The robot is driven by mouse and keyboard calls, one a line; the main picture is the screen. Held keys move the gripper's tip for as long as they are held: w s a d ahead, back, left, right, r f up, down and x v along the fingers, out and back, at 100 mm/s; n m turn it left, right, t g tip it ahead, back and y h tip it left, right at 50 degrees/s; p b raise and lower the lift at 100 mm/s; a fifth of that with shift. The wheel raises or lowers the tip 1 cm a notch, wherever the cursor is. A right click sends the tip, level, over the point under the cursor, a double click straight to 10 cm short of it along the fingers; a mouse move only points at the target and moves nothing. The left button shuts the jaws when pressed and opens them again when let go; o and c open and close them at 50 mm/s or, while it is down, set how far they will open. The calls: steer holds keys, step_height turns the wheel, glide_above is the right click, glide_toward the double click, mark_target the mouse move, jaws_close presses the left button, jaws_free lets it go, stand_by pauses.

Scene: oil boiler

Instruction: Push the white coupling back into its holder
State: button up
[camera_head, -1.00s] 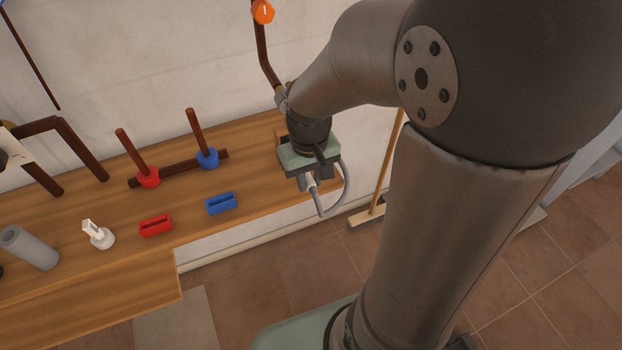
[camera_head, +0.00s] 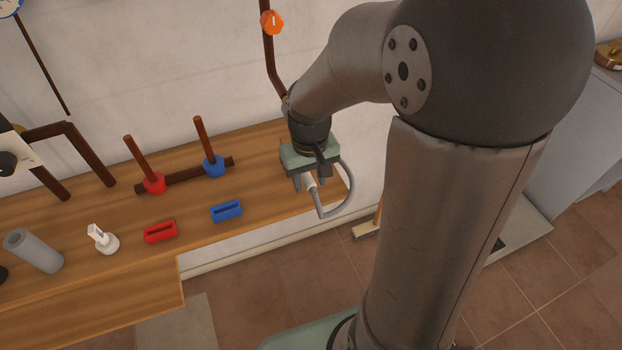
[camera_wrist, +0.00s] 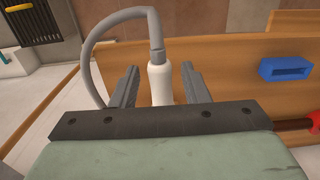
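The white coupling (camera_wrist: 160,82), a white cylinder with a grey hose on its far end, lies between the two fingers of my gripper (camera_wrist: 159,70) in the wrist view. A gap shows on each side of it, so the fingers are open around it. In the head view my gripper (camera_head: 311,186) points down near the right end of the wooden bench, with the pale coupling (camera_head: 309,183) and its looped grey hose below it. I cannot make out the holder; the near end of the coupling is hidden behind the gripper body.
On the bench (camera_head: 120,268) stand a blue block (camera_head: 227,210), a red block (camera_head: 160,231), a white piece with a round base (camera_head: 103,239) and a grey cylinder (camera_head: 36,251). Brown pipes with red (camera_head: 154,184) and blue (camera_head: 213,166) collars rise behind. A broom (camera_head: 367,230) stands right.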

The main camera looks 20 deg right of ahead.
steer(key=shift+r, duration=0.1)
step_height(320, 180, up, 17)
steer(key=p, duration=0.1)
stand_by(0.6)
steer(key=shift+r, duration=0.1)
steer(key=s+a+f+p, duration=0.1)
steer(key=s+f+p, duration=0.1)
steer(key=s+f, duration=0.7)
steer(key=s, duration=0.4)
steer(key=shift+a, duration=0.1)
stand_by(0.4)
